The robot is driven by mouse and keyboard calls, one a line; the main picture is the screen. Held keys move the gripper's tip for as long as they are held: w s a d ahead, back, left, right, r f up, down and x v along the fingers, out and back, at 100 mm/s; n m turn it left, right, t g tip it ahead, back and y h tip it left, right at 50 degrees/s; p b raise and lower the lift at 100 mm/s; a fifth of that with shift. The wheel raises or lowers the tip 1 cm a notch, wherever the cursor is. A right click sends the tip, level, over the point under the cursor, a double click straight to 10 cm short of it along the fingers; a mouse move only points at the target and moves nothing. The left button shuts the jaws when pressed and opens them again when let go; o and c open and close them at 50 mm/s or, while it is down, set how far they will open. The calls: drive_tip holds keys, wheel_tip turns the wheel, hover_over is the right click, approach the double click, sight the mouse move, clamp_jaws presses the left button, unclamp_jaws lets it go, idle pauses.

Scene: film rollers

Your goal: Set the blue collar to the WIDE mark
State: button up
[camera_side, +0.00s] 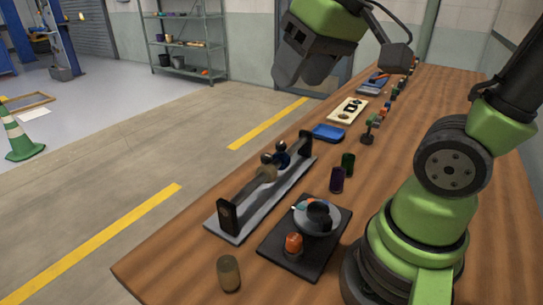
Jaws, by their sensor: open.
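The film roller stand (238,222) has a grey base plate and two black end posts joined by a bar. A beige section (267,173) lies just nearer on the roller. The WIDE mark is too small to make out. My gripper (301,72) hangs at the upper middle of the picture, well above the table and apart from the collar. Its dark fingers are open, with nothing seen between them.
A black plate (277,257) with a grey round part and an orange knob lies right of the stand. The table's left edge runs close to the stand.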

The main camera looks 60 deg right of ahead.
drive_tip(key=w+d+f+n+g, duration=0.1)
drive_tip(key=w+d+f+g, duration=0.25)
drive_tip(key=w+d, duration=0.4)
drive_tip(key=n+g, duration=0.2)
hover_over(281, 144)
drive_tip(key=shift+h, duration=0.4)
wheel_tip(281, 144, down, 9)
drive_tip(key=shift+f, duration=0.1)
wheel_tip(281, 144, down, 10)
drive_tip(key=shift+r, duration=0.1)
clamp_jaws()
drive_tip(key=d, duration=1)
drive_tip(key=shift+w+d, duration=0.1)
unclamp_jaws()
